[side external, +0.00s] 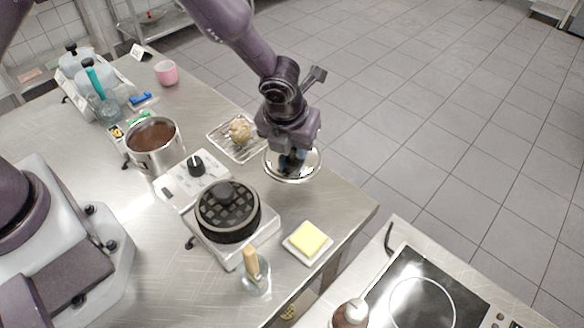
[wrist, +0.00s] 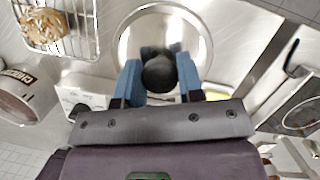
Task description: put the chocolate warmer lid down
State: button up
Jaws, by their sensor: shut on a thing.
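My gripper (side external: 290,160) is shut on the black knob of the round steel chocolate warmer lid (side external: 312,170). In the wrist view, the blue fingers of my gripper (wrist: 160,75) stand on both sides of the knob, and the shiny lid (wrist: 130,45) spreads beneath them. The lid looks level, near the counter's far right edge, right of the wire rack. I cannot tell whether it touches the counter. The chocolate warmer (side external: 155,158), an open steel pot of brown chocolate, stands to the left; part of it shows in the wrist view (wrist: 22,95).
A wire rack (side external: 222,150) with a brown pastry (side external: 240,130) lies just left of the lid. A waffle iron (side external: 228,212) with a control box (side external: 195,182) stands nearer. A yellow block on a white dish (side external: 307,240) lies at the front right. Steel counter shows between them.

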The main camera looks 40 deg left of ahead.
aim_at(291, 160)
jog(key=shift+f, duration=3)
jog(key=shift+f, duration=0.15)
jog(key=o, duration=1)
jog(key=shift+c, duration=0.2)
jog(key=v, duration=1.2)
jog(key=shift+r, duration=0.2)
